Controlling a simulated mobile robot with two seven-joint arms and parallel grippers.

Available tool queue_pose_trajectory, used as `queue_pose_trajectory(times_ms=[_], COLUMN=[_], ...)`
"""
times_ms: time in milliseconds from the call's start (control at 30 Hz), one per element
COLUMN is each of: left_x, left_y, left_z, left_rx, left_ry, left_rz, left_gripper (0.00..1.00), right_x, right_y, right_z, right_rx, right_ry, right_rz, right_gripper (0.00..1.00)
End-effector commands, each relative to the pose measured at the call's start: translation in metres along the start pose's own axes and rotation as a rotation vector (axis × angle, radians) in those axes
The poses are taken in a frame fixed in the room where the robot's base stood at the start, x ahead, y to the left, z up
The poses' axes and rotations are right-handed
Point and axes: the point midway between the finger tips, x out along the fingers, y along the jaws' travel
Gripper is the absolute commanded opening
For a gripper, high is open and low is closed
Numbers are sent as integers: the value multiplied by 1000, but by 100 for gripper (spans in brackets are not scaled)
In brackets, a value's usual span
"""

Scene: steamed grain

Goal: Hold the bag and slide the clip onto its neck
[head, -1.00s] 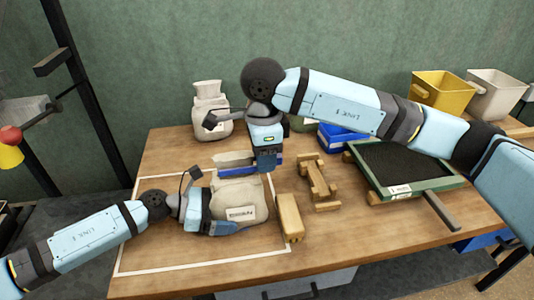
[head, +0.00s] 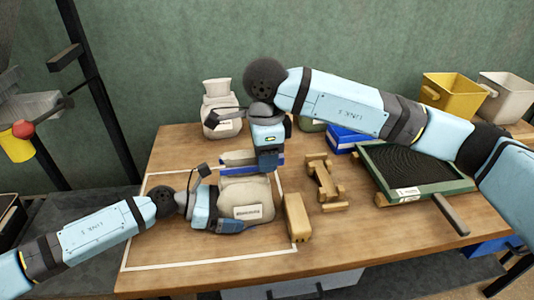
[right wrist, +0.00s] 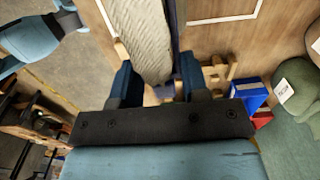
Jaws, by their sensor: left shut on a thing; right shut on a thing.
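The pale bag (head: 246,197) with a white label stands on the table inside the white outline. My left gripper (head: 229,224) is shut on the bag's lower left side. A long blue clip (head: 235,168) lies level at the bag's top, with the pale flattened neck (head: 237,156) showing just above it. My right gripper (head: 268,161) comes down from above and is shut on the clip near its right part. In the right wrist view the pale woven bag (right wrist: 148,40) fills the space beyond the fingers. I cannot tell how far the clip encloses the neck.
A wooden block (head: 297,217) stands close right of the bag, with a wooden stand (head: 324,180) beyond it. A green-framed dark tray (head: 391,188) is at the right. Another pale bag (head: 220,118) and a blue box (head: 345,140) stand behind. The front left of the table is clear.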

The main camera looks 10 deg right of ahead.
Motion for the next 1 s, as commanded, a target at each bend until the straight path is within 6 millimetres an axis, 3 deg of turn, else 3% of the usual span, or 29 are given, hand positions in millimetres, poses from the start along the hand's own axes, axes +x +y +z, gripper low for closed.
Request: queue_pose_trajectory(times_ms=[567, 600, 700, 733, 1000], left_x=[1, 1, 1, 1, 1], left_y=[-1, -1, -1, -1, -1], left_z=[-2, -2, -2, -2, -1], left_rx=[-2, -2, -2, -2, -2], left_ry=[1, 1, 1, 1, 1], left_rz=[-3, -3, -3, -3, -3], left_gripper=[79, 79, 79, 79, 79], right_x=[0, 0, 0, 0, 0], right_y=[0, 0, 0, 0, 0], right_z=[9, 9, 9, 8, 8], right_rx=[0, 0, 0, 0, 0], right_ry=[0, 0, 0, 0, 0], right_rz=[0, 0, 0, 0, 0], right_gripper=[4, 44, 67, 71, 71])
